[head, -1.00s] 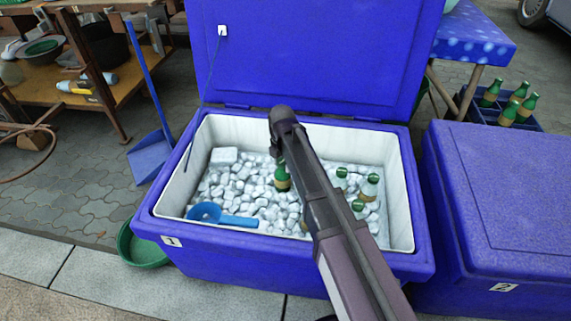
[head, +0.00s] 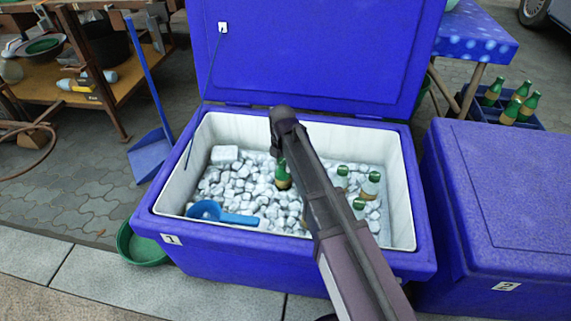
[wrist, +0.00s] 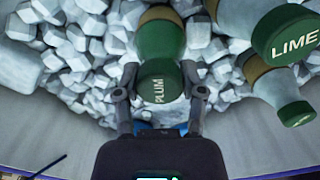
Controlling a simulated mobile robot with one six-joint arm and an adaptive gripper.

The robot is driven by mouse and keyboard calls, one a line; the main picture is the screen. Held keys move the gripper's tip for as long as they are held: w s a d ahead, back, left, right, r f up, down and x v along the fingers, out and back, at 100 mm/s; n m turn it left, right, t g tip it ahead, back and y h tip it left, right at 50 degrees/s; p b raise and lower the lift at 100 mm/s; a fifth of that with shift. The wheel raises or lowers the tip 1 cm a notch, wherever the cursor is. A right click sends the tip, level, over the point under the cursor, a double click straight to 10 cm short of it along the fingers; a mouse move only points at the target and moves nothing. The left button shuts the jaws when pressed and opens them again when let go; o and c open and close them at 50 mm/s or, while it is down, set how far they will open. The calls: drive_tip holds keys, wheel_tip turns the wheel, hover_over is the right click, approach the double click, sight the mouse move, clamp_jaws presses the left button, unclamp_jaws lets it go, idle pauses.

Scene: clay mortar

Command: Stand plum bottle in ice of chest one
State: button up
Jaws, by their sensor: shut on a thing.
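The plum bottle (wrist: 161,45), green with a tan label and PLUM on its cap, is in the ice of chest one. My gripper (wrist: 160,92) has a finger on each side of its cap and is shut on it. In the head view the bottle (head: 282,176) looks upright among the ice, partly behind my arm; my gripper is hidden there. Its base meets the ice (head: 238,183), but how deep it sits is unclear. Chest one (head: 160,220), blue with a white inside and a "1" label, has its lid open.
Several other bottles stand in the ice to the right, including a lime bottle (wrist: 288,35). A blue scoop (head: 207,210) lies at the front left of the ice. Chest two (head: 500,190) is shut at right. A crate of green bottles (head: 519,112) stands behind it.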

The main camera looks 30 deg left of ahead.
drive_tip(key=shift+f, duration=0.1)
drive_tip(key=o, duration=1.2)
drive_tip(key=shift+o, duration=0.6)
drive_tip(key=shift+s, duration=0.1)
wheel_tip(320, 180, up, 27)
drive_tip(key=p, duration=2.7)
